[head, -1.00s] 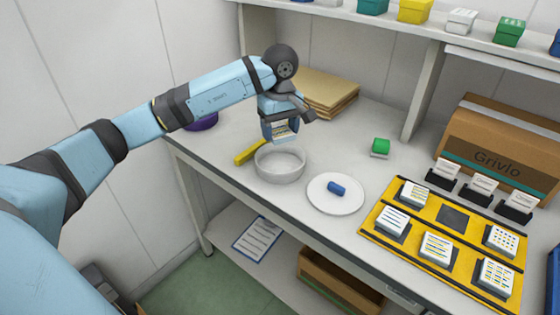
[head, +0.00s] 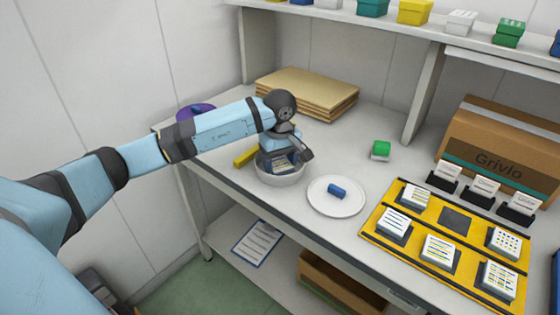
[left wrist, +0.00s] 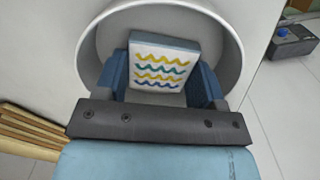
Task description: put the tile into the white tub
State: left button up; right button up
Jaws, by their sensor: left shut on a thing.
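The white tub (head: 279,179) stands on the table, left of a white plate. My left gripper (head: 280,163) is lowered into the tub's mouth. It is shut on a tile (left wrist: 162,65), which is white with yellow, teal and blue wavy lines and a dark blue-grey edge. In the left wrist view the tub's wall (left wrist: 232,62) surrounds the fingers and the tile. The tile is inside the rim, between both fingers. Whether it touches the tub's floor cannot be told. My right gripper is not in view.
A plate (head: 336,197) with a blue cylinder (head: 338,191) stands right of the tub. A yellow bar (head: 245,157) lies at its left. A yellow board (head: 411,239) holds several tiles. Brown folders (head: 306,95) lie behind; a green-topped block (head: 381,149) stands at the right.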

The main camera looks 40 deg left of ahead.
aim_at(280, 164)
pick_arm(q)
jog(key=o, duration=1)
jog(key=shift+f, duration=0.15)
jog(key=shift+r, duration=0.5)
notch_tip(280, 164, up, 11)
jog(key=shift+r+p, duration=0.2)
jog(key=shift+p, duration=0.5)
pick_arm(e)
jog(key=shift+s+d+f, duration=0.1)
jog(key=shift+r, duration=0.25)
